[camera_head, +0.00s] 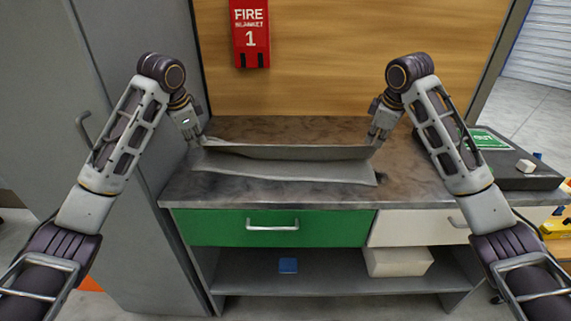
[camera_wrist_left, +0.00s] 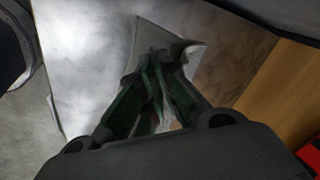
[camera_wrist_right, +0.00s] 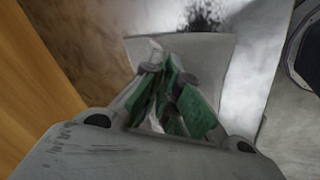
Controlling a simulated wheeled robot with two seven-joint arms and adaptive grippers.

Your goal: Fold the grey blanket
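The grey blanket (camera_head: 285,172) lies on the worktop in the head view, its near strip flat and its far edge raised between my two grippers. My left gripper (camera_head: 201,143) is at the left end of the raised edge, and my right gripper (camera_head: 374,143) is at its right end. In the left wrist view my left fingers (camera_wrist_left: 163,58) are closed together on the blanket (camera_wrist_left: 158,34). In the right wrist view my right fingers (camera_wrist_right: 163,62) are closed together on the blanket (camera_wrist_right: 205,52). The exact pinch is partly hidden by the fingers.
The brown-grey worktop (camera_head: 180,190) has free room around the blanket. A red fire blanket box (camera_head: 250,35) hangs on the wooden back wall. A dark case (camera_head: 510,178) with a green sign stands at right. A green drawer (camera_head: 225,228) is below.

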